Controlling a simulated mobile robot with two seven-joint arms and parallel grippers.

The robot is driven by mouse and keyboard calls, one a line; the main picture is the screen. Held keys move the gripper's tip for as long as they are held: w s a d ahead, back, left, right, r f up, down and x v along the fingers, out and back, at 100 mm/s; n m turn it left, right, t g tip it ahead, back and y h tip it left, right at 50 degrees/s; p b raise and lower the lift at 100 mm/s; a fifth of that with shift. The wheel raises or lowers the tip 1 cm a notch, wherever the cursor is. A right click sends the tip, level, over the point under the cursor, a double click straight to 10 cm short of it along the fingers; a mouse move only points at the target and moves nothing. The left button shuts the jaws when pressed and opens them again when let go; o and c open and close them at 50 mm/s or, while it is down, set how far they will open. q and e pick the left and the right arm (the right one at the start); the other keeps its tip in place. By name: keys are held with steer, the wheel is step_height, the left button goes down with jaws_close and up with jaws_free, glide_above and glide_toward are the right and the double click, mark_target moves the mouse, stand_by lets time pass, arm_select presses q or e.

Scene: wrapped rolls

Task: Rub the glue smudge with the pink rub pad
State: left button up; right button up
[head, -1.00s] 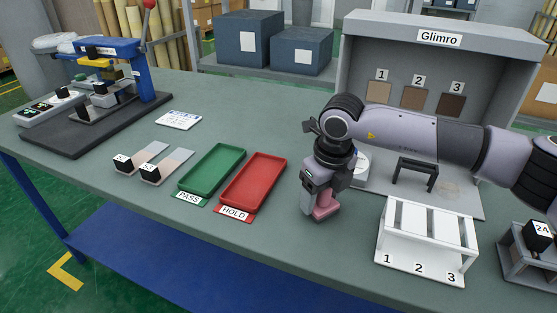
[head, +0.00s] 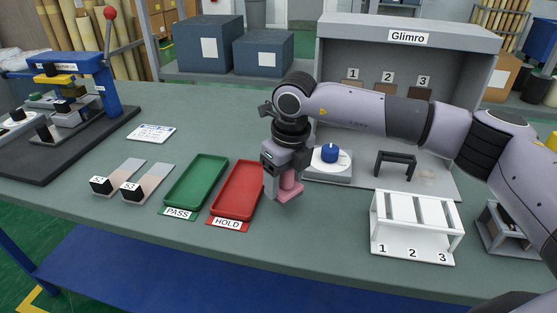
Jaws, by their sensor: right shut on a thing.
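My right gripper (head: 286,180) points down above the bench, just right of the red HOLD tray (head: 238,191). It is shut on the pink rub pad (head: 291,189), whose lower part shows below the fingers. Whether the pad touches the bench is hard to tell. A faint pale patch (head: 428,177), possibly the glue smudge, lies on the grey base of the Glimro booth, right of the small black stand (head: 396,160). It is away from the pad. My left gripper is not in view.
A white rack (head: 415,235) numbered 1 to 3 stands at the front right. A blue knob (head: 330,153) sits on a white round plate behind my gripper. The green PASS tray (head: 196,182) and sample strips (head: 136,179) lie left. Bare bench lies in front of my gripper.

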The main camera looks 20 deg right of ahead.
steer(key=shift+a+r+p, duration=0.1)
steer(key=shift+r+p, duration=1.05)
steer(key=shift+r, duration=1.2)
steer(key=shift+f, duration=0.1)
